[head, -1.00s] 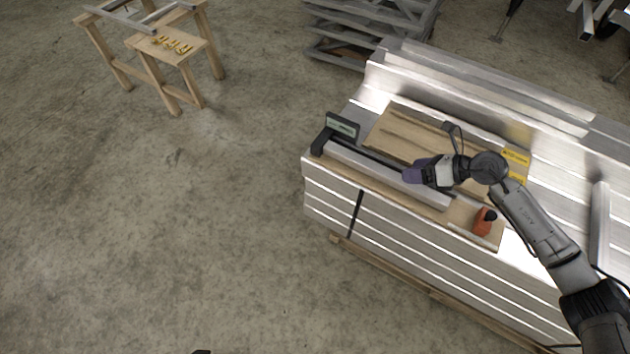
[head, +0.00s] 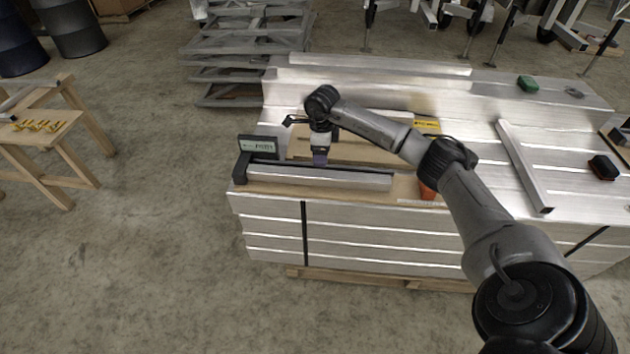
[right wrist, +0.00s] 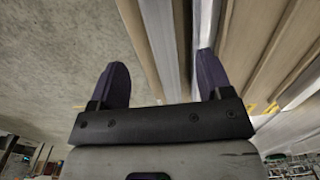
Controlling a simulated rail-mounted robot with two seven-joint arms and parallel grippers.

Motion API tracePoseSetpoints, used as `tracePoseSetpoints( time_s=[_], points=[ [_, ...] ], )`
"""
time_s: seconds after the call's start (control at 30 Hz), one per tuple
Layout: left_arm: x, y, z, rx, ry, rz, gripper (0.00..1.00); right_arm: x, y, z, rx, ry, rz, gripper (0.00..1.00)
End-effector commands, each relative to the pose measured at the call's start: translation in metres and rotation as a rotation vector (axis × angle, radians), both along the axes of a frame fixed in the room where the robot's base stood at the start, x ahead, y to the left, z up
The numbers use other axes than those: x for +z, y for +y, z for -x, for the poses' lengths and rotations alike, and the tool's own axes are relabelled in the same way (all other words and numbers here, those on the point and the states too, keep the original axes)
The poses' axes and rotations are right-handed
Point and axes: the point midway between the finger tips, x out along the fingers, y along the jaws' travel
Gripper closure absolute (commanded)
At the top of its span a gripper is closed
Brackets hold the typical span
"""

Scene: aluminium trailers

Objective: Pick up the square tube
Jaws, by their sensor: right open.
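A silver square tube (head: 345,180) lies along the front edge of the aluminium stack, beside a dark stop with a small display (head: 260,147) at its left end. In the right wrist view the open fingers (right wrist: 162,82) stand either side of the silver tube (right wrist: 160,40), with nothing visibly clamped. Whether the fingertips reach down beside it, I cannot tell. A second silver tube (head: 523,165) lies on the stack further right. My left gripper is not in view.
Wooden boards (head: 375,152) lie just behind the front tube. An orange tool (head: 427,191) is partly hidden by my right arm. A wooden stand (head: 45,140) is at left; floor between is clear.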

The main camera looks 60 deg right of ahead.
Motion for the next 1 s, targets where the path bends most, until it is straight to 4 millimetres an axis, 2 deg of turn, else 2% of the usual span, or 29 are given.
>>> tracePoseSetpoints(
  time_s=[0.03, 0.2, 0.47, 0.83, 1.0],
  points=[
    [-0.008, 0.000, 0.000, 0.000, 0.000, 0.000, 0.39, -0.014, 0.001, 0.000, 0.000, 0.001, -0.002, 0.28],
    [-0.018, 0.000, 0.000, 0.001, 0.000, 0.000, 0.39, -0.042, 0.000, 0.000, 0.000, 0.000, -0.002, 0.28],
    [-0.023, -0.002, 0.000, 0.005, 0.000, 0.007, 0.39, -0.056, 0.000, 0.000, 0.001, -0.001, -0.002, 0.28],
    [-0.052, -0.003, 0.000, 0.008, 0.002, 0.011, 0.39, -0.100, -0.001, 0.003, 0.001, 0.000, -0.002, 0.28],
    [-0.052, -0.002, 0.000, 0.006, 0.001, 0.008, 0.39, -0.103, -0.001, 0.003, 0.001, -0.001, -0.002, 0.28]
  ],
)
